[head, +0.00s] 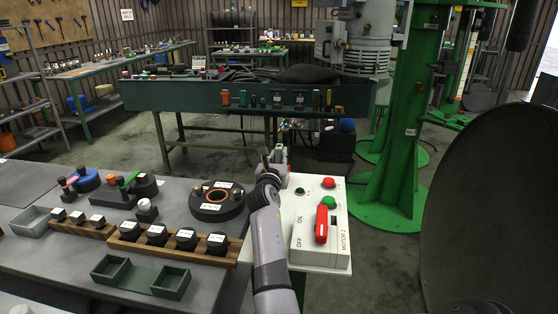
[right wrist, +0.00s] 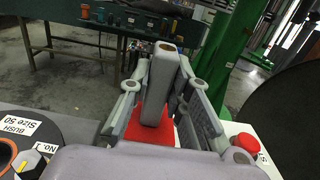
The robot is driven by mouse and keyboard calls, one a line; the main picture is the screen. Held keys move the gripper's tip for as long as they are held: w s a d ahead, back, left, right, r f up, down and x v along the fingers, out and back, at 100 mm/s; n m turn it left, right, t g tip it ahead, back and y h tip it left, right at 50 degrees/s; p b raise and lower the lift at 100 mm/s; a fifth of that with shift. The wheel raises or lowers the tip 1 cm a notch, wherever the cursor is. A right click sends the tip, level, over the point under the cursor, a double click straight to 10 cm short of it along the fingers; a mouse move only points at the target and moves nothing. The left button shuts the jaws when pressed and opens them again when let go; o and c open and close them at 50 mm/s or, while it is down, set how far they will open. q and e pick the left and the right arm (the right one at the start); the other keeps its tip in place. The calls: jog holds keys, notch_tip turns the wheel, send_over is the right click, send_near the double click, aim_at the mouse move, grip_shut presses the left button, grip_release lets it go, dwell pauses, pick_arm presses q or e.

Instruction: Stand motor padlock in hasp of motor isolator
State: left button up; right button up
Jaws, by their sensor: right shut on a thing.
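The motor isolator (head: 308,238) is a pale box marked ON, OFF and MOTOR 2, with a red handle (head: 321,224), on a white panel (head: 295,200) in the head view. I cannot make out its hasp. My right gripper (head: 274,160) is at the far left edge of this panel, beyond the isolator. In the right wrist view its jaws (right wrist: 160,65) are shut on a red thing (right wrist: 152,132), which looks like the padlock; the grey finger parts hide much of it. Its shackle does not show clearly. My left gripper is not in view.
Red and green push buttons (head: 328,192) stand on the panel. Left of my right arm, a grey table holds a black ring-shaped fixture (head: 217,205), a wooden rack (head: 170,250) and green trays (head: 140,278). A green column (head: 400,140) stands behind.

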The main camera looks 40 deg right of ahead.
grip_shut()
jog(key=shift+r, duration=0.1)
